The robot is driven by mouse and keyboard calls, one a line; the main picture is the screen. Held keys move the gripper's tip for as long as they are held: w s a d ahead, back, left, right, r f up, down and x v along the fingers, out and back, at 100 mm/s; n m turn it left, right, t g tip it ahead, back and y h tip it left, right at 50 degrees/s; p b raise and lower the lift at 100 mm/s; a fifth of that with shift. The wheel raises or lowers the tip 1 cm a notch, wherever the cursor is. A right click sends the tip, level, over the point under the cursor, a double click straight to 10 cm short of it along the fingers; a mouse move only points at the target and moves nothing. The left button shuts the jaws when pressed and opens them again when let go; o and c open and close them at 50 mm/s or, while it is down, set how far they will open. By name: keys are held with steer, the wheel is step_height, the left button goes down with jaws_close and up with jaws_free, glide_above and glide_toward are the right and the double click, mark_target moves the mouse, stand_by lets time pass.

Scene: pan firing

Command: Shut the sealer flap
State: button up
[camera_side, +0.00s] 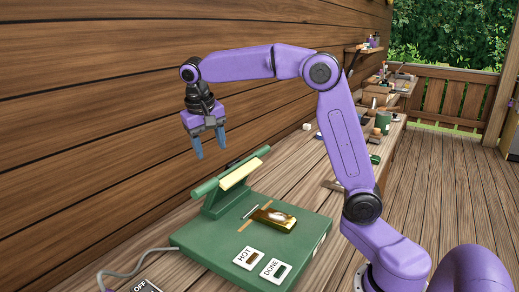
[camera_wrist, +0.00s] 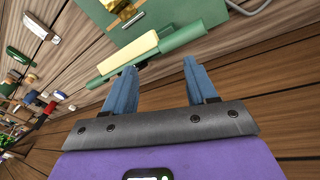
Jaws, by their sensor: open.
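The green sealer (camera_side: 210,245) stands on the wooden bench, with labels HOT and DONE on its front. Its flap (camera_side: 208,187) is raised at the back, a green bar with a cream pad (camera_side: 240,174). In the wrist view the flap (camera_wrist: 183,37) and cream pad (camera_wrist: 128,53) lie just beyond my fingertips. A shiny gold packet (camera_side: 277,219) lies on the sealer's base; part of it shows in the wrist view (camera_wrist: 118,6). My gripper (camera_side: 209,150) is open and empty, pointing down above and behind the raised flap, apart from it. It also shows in the wrist view (camera_wrist: 160,67).
A plank wall (camera_side: 100,110) runs close behind the bench. A grey cable (camera_side: 140,262) leaves the sealer at left, near an OFF-labelled switch (camera_side: 146,286). Several small items and a green pot (camera_side: 383,122) stand farther along the bench.

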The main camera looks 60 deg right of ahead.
steer(key=w+d+r+m+g+h, duration=0.1)
steer(key=w+d+m, duration=0.2)
steer(key=d, duration=0.2)
steer(key=w+d+r+m, duration=0.1)
steer(key=w+d+m, duration=0.2)
steer(key=d, duration=0.3)
steer(key=m+g, duration=0.1)
steer(key=m, duration=0.6)
glide_toward(260, 149)
steer(key=shift+h, duration=0.4)
steer(key=x, duration=0.9)
steer(key=shift+w+a+f, duration=0.1)
steer(key=shift+f, duration=0.35)
jaws_close()
